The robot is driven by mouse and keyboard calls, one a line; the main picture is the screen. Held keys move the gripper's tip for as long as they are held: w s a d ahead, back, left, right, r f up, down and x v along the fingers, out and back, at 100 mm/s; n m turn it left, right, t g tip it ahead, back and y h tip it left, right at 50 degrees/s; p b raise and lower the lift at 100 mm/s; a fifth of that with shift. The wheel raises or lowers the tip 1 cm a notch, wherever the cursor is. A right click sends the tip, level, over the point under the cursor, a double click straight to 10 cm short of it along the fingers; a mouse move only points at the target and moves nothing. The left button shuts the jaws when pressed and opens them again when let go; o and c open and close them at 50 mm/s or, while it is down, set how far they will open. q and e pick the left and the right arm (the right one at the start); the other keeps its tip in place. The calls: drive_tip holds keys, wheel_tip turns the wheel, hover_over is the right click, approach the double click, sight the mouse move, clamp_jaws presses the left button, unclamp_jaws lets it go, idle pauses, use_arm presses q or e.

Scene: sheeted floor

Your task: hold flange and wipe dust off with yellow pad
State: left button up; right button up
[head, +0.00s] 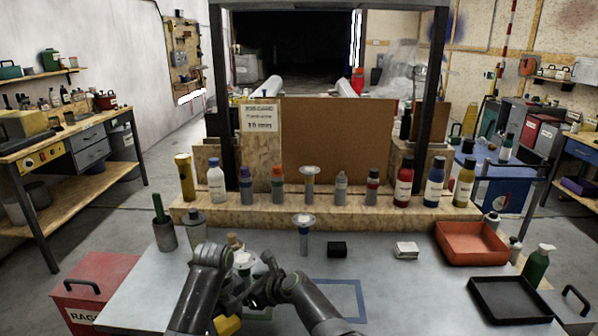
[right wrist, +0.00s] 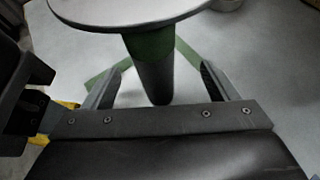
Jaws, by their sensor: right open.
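A flange with a round pale disc and a green-banded stem (right wrist: 150,47) stands between the spread fingers of my right gripper (right wrist: 160,88), which is open around the stem. In the head view the right gripper (head: 262,290) is close to my left gripper (head: 235,293), and the flange disc (head: 243,259) shows partly behind the arms. The left gripper's dark parts also show at the left of the right wrist view (right wrist: 25,85); its jaws are unclear. A yellow piece (head: 228,325), possibly the pad, is mostly hidden below the left arm. Dust cannot be made out.
A blue-banded flange (head: 304,237) stands behind, near a black block (head: 337,249) and a white block (head: 405,250). A blue outline (head: 352,302) marks the table. Red (head: 478,245) and black (head: 508,300) trays sit right. A bottle shelf (head: 335,211) borders the back.

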use_arm(q)
drive_tip(key=shift+s+d+r, duration=0.15)
drive_tip(key=shift+s+r, duration=0.05)
drive_tip(key=shift+s, duration=0.05)
use_arm(e)
drive_tip(key=shift+s+d+r, duration=0.15)
drive_tip(key=shift+s+r, duration=0.05)
drive_tip(key=shift+s, duration=0.05)
drive_tip(key=shift+r, duration=0.1)
drive_tip(key=shift+c, duration=1)
use_arm(q)
drive_tip(key=shift+w, duration=0.1)
use_arm(e)
drive_tip(key=shift+w, duration=0.1)
drive_tip(key=c, duration=1.5)
drive_tip(key=shift+o, duration=0.2)
